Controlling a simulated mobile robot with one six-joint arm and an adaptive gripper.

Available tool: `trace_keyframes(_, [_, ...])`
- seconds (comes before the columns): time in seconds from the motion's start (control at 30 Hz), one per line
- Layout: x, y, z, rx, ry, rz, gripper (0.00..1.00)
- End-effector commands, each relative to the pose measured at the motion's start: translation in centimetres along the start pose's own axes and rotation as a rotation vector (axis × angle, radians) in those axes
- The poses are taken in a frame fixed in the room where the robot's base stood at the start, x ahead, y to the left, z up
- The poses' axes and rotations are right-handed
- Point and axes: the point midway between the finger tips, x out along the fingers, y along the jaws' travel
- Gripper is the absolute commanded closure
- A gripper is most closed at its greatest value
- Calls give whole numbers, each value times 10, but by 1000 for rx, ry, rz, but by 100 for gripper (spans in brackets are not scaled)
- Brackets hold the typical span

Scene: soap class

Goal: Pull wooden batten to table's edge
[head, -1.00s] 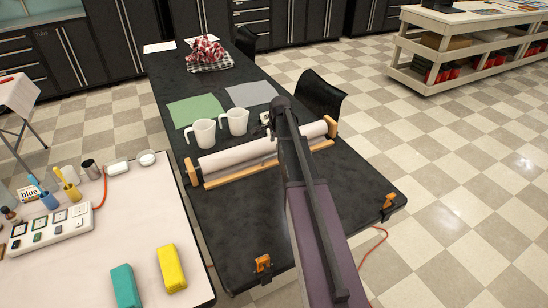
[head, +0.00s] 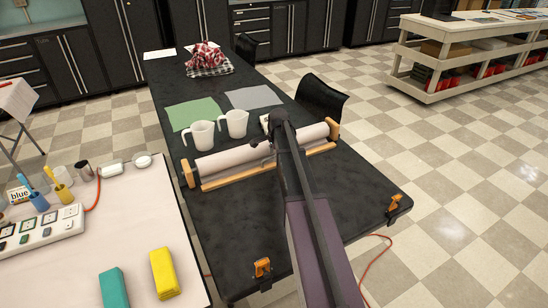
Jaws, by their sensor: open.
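The wooden batten (head: 240,176) is a long, pale strip lying along the near side of a white roll (head: 225,160) on the black table (head: 235,225). Wooden end pieces stand at the roll's left and right ends. My arm reaches up from the bottom of the head view and crosses the roll and batten right of their middle, hiding part of both. My gripper (head: 266,142) is at the arm's far end, over the roll and beyond the batten. It is open, mostly hidden behind the arm; a small dark part shows against the roll. Contact cannot be told.
Two white jugs (head: 202,135) stand just behind the roll. Orange clamps (head: 262,267) (head: 395,203) sit at the table's near edge. The black tabletop between the batten and that edge is clear left of my arm. A white table (head: 110,225) with a yellow block stands at left.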

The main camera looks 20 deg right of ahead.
Motion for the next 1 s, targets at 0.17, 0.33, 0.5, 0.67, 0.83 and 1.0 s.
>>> trace_keyframes(0.17, [1, 0, 0, 0, 0, 0, 49])
trace_keyframes(0.33, [1, 0, 0, 0, 0, 0, 49])
trace_keyframes(0.5, [1, 0, 0, 0, 0, 0, 96])
trace_keyframes(0.67, [1, 0, 0, 0, 0, 0, 100])
trace_keyframes(0.83, [1, 1, 0, 0, 0, 0, 100])
trace_keyframes(1.0, [0, 5, 0, 0, 0, 1, 100])
